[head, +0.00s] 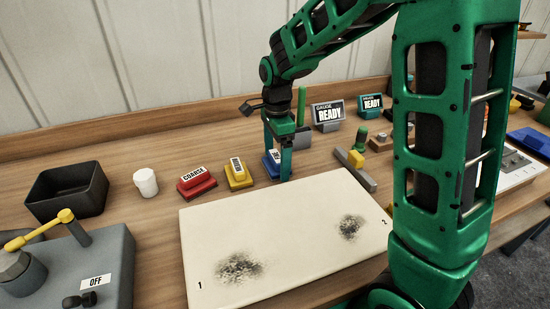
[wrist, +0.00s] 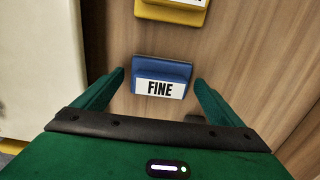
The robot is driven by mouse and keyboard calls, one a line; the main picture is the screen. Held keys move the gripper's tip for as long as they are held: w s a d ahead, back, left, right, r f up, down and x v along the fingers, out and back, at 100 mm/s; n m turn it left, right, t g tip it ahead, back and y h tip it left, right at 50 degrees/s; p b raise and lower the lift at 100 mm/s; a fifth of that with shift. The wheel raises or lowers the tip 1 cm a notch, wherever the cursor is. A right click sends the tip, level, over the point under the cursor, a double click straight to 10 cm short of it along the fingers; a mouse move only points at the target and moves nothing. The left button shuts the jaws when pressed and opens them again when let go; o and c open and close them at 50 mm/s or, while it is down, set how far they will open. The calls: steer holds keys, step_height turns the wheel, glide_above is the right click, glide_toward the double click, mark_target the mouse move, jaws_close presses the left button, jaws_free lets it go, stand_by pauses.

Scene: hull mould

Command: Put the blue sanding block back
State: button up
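The blue sanding block (head: 270,165), labelled FINE, is on the wooden table at the right end of a row with the yellow and red blocks. My gripper (head: 280,165) is pointing down at it, and one finger hides part of it in the head view. In the wrist view the blue block (wrist: 162,72) lies between the fingertips of my open gripper (wrist: 160,80), with a narrow gap on each side. I cannot tell how far above the table the fingertips are.
The yellow block (head: 238,175) and red COARSE block (head: 197,183) stand to the left, beside a white cup (head: 146,182) and black bin (head: 68,190). A pale panel (head: 290,235) with two dark smudges lies in front. Gauges reading READY (head: 328,114) stand behind.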

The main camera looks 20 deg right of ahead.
mark_target(277, 156)
step_height(277, 156, up, 12)
steer(key=shift+r, duration=0.15)
stand_by(0.6)
steer(key=s+d+f+n, duration=0.1)
steer(key=s+d+n, duration=0.1)
steer(key=s+d, duration=0.3)
steer(key=s+d+f+n, duration=0.1)
steer(key=s+d+n, duration=0.2)
steer(key=s, duration=0.6)
steer(key=s+d+f+n, duration=0.1)
steer(key=s+d+n, duration=0.2)
steer(key=s+d, duration=0.4)
steer(key=shift+s+d+f, duration=0.2)
steer(key=shift+d+f, duration=0.15)
steer(key=shift+d, duration=0.05)
steer(key=s+f+n, duration=0.1)
steer(key=s, duration=0.2)
steer(key=s+d+f+n, duration=0.1)
steer(key=s, duration=0.2)
steer(key=s+f+n, duration=0.1)
steer(key=s, duration=0.2)
steer(key=shift+d+f+n, duration=0.25)
steer(key=shift+n, duration=0.05)
